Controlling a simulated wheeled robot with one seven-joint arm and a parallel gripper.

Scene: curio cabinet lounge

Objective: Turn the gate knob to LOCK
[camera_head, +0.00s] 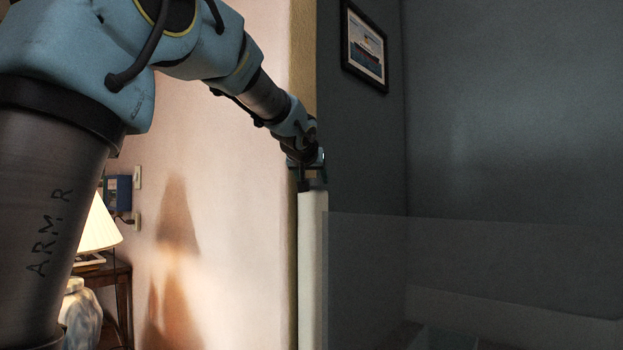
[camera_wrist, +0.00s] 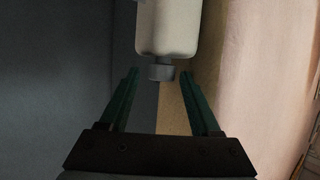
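The gate's white post (camera_head: 312,260) stands upright at the wall corner, and its rounded end (camera_wrist: 167,28) shows at the top of the wrist view. A small dark grey knob (camera_wrist: 161,72) sits on that end; no LOCK marking or pointer is readable. In the head view the knob is a small dark shape, partly hidden by my gripper (camera_head: 311,172), which is just above the post top. In the wrist view my gripper (camera_wrist: 158,72) is open, with one green finger on each side of the knob and a gap showing on both sides. Nothing is held.
A see-through gate panel (camera_head: 480,260) extends right from the post. A cream wall (camera_head: 220,190) and its corner edge lie close left of the post. A framed ship picture (camera_head: 365,48) hangs on the dark wall. A lit lamp (camera_head: 98,228) stands on a wooden table at left.

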